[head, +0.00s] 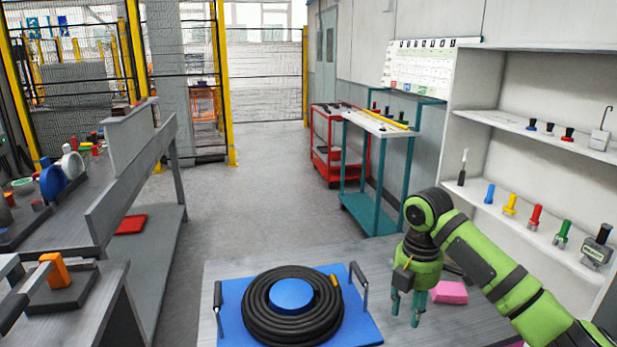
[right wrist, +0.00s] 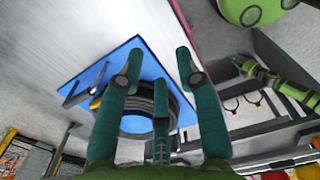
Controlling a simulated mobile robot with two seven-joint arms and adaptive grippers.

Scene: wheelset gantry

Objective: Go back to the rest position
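My right gripper (head: 408,306) hangs fingers down over the grey table, to the right of the blue tray. In the right wrist view its teal fingers (right wrist: 160,72) are spread apart with nothing between them, so it is open and empty. The blue tray (head: 232,322) has two upright handles and bears a coiled black hose (head: 262,322) around a blue disc (head: 291,294). The tray also shows beyond the fingers in the right wrist view (right wrist: 92,78). My left gripper is not in the head view.
A pink block (head: 449,292) lies on the table just right of my right gripper. A white shelf (head: 541,140) with coloured tools stands at the right. A teal cart (head: 377,201) and a red cart (head: 325,160) stand behind. Grey benches (head: 130,235) line the left; the middle floor is clear.

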